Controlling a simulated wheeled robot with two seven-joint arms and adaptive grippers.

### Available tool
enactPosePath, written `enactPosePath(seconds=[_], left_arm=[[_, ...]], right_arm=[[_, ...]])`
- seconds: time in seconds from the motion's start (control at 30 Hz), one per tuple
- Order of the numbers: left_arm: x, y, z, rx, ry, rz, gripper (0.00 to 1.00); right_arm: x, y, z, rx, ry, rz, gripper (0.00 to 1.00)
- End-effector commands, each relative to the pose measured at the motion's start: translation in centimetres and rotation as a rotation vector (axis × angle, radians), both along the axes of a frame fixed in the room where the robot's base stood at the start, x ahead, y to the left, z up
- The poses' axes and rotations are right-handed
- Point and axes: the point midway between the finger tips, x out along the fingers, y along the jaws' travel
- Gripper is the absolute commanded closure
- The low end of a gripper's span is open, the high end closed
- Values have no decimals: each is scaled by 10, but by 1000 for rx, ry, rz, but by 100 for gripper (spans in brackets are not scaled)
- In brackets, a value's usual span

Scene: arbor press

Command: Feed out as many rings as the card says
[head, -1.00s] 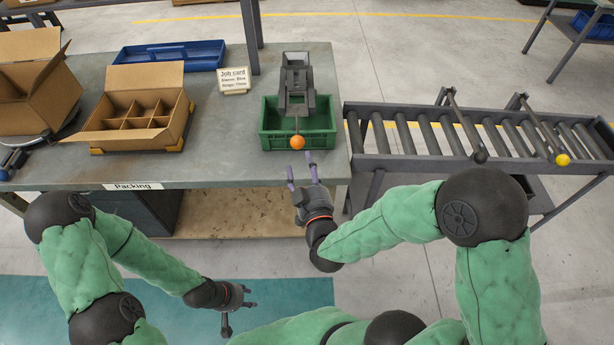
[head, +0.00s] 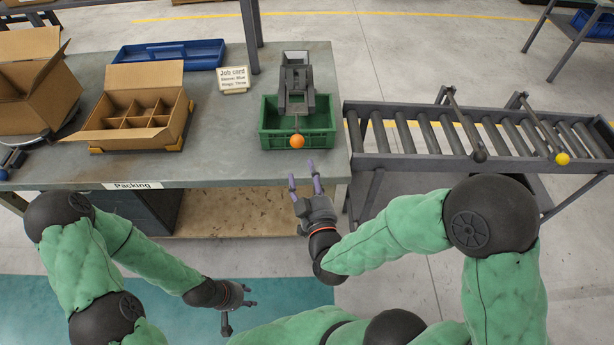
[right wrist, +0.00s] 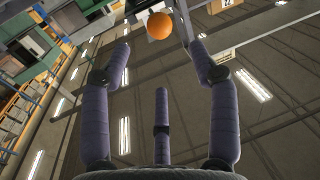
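A dark grey dispenser (head: 296,85) stands at the back of the green crate (head: 325,141) on the workbench. A lever with an orange ball knob (head: 297,141) sticks out over the crate's front. The job card (head: 233,80) seems to read "Sleeve: Blue, Rings: Three". My right gripper (head: 304,175) is open and empty, in front of the bench edge and short of the orange knob. In the right wrist view, the orange knob (right wrist: 159,26) shows beyond the spread fingers. My left gripper (head: 251,296) is open and empty, low over the teal mat. No rings can be made out.
A divided cardboard box (head: 130,120), another open box (head: 35,85) and a blue tray (head: 170,55) stand on the bench (head: 225,145). A roller conveyor (head: 430,137) with a yellow-knobbed lever (head: 562,159) runs to the right.

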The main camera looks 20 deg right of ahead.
Motion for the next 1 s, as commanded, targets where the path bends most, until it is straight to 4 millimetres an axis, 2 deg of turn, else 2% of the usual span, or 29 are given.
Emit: enactPosePath(seconds=[0.03, 0.1, 0.2, 0.27, 0.57, 0.8, 1.0], left_arm=[[0, 0, 0, 0, 0, 0, 60], [0, 0, 1, 0, 0, 0, 60], [0, 0, 4, 0, 0, 0, 60], [0, 0, 6, 0, 0, 0, 60], [0, 0, 20, 0, 0, 0, 60], [0, 0, 30, 0, 0, 0, 60], [0, 0, 36, 0, 0, 0, 60]], right_arm=[[0, 0, 0, 3, 0, 0, 56], [1, 1, 1, 25, 0, -4, 75], [2, 4, 3, 121, 1, -21, 100], [3, 7, 6, 217, 1, -40, 100], [1, 28, 17, 838, -49, -194, 100], [-15, 49, 24, 1310, -161, -330, 100], [-32, 62, 27, 1608, -280, -416, 100]])
